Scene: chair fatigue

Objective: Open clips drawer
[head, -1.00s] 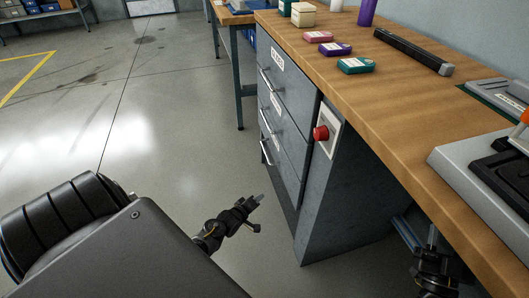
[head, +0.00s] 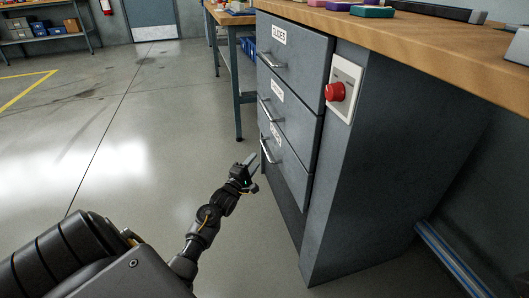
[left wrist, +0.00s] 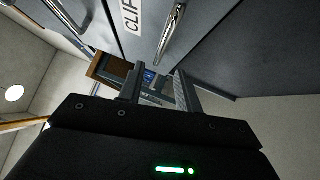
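The grey drawer cabinet under the workbench has three drawers, all shut. The bottom drawer (head: 290,165) has a label too small to read in the head view, and a bar handle (head: 268,150). In the left wrist view its label (left wrist: 133,14) reads "CLIP", cut off at the edge, beside the silver handle (left wrist: 171,34). My left gripper (head: 253,172) is just left of and slightly below that handle, apart from it. In the left wrist view its two fingers (left wrist: 158,88) are spread and empty, short of the handle. My right gripper is out of view.
A red button (head: 336,92) on a pale plate sits on the cabinet's side. The middle drawer's handle (head: 270,110) and the top drawer's (head: 271,61) stick out above. The wooden worktop (head: 420,35) overhangs at right. The floor (head: 130,130) at left is clear.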

